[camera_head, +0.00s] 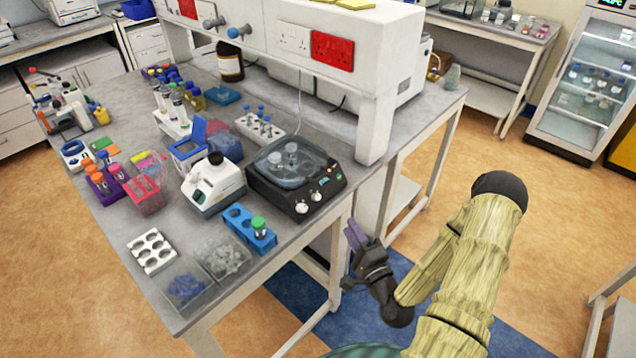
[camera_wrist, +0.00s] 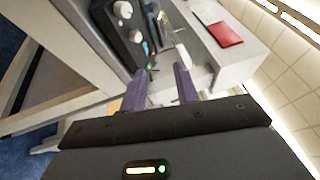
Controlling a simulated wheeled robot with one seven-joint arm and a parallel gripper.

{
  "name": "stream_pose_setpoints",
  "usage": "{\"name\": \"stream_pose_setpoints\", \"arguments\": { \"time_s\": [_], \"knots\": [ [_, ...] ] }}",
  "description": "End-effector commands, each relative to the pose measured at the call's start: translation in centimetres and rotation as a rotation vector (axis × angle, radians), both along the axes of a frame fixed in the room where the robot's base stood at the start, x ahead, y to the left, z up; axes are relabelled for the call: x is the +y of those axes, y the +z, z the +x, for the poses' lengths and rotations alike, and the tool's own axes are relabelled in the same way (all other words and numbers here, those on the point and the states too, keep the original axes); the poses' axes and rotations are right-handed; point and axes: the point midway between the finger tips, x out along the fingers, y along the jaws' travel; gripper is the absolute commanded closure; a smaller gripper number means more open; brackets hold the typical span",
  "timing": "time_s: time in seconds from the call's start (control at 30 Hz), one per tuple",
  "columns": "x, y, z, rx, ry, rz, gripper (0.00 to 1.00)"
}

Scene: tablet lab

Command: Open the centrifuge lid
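The centrifuge (camera_head: 318,194) is a black box near the right edge of the grey bench, with two pale knobs and small lights on its front. Its smoky see-through lid (camera_head: 272,168) lies down over the top, and round shapes show through it. My gripper (camera_head: 353,236) is off the bench edge, to the right of and below the centrifuge, touching nothing. In the wrist view my gripper (camera_wrist: 160,70) has its two purple fingers apart with nothing between them. The centrifuge's knobbed front (camera_wrist: 128,30) shows beyond the fingertips there; its lid is not clearly seen.
A white device (camera_head: 213,185) stands left of the centrifuge, and a blue rack (camera_head: 246,230) with a green-capped tube stands in front. A white tube rack (camera_head: 258,128) is behind. A white socket shelf (camera_head: 375,110) rises behind right.

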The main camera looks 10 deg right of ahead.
Motion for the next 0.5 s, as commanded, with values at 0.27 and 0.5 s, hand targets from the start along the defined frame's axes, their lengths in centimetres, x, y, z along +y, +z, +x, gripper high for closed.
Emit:
{"name": "stream_pose_setpoints", "arguments": {
  "time_s": [0.27,0.5],
  "knots": [
    [1.0,-0.2,2.0,-0.003,0.013,-0.005,0.69],
    [1.8,0.2,4.2,-0.003,0.019,-0.004,0.69]
  ]
}}
